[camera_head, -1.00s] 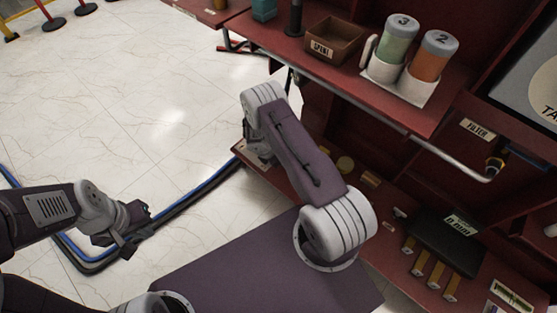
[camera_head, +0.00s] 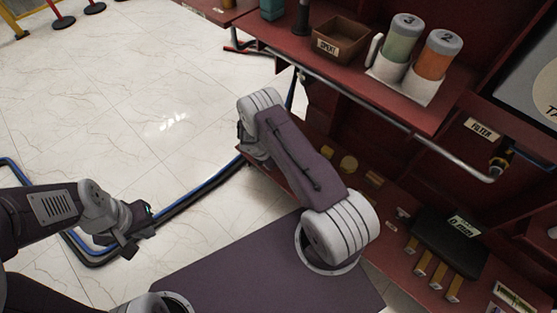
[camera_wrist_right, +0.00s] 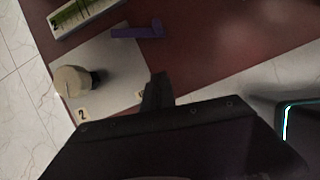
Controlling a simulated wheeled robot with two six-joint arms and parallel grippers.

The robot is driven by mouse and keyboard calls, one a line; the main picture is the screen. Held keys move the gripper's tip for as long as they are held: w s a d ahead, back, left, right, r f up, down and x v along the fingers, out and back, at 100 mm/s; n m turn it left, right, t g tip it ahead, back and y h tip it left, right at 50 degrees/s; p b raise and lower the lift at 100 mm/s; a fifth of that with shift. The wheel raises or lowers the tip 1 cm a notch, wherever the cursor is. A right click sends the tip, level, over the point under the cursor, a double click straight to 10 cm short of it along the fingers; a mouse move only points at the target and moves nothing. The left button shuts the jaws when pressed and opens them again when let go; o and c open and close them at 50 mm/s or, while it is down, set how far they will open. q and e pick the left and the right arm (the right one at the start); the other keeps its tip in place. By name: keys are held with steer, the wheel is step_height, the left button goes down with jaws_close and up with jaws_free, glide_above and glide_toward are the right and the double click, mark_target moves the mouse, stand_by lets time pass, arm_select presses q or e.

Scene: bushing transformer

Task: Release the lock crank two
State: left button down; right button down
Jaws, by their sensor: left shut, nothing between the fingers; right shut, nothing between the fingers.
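In the right wrist view a pale plate (camera_wrist_right: 120,72) lies on a dark red surface. It bears a small tag marked "2" (camera_wrist_right: 83,113) and a round cream knob with a dark end (camera_wrist_right: 72,82). A purple lever (camera_wrist_right: 137,31) lies at the plate's far edge; I cannot tell which part is lock crank two. My right gripper (camera_wrist_right: 158,88) is shut and empty, its dark fingertips showing over the plate's right edge, apart from knob and lever. In the head view my right arm hides this spot. My left gripper (camera_head: 136,240) is shut and empty over the floor at left.
The red bench (camera_head: 420,104) carries a brown box (camera_head: 341,38) and a white holder (camera_head: 412,86) with canisters marked 3 and 2. A metal rail (camera_head: 400,120) runs along its front. Blue and black hoses (camera_head: 205,190) lie on the pale floor. A lower shelf holds small parts.

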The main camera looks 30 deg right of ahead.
steer(key=p+v, duration=0.4)
steer(key=v, duration=0.6)
steer(key=shift+s+d+p, duration=0.15)
steer(key=shift+s+p, duration=0.25)
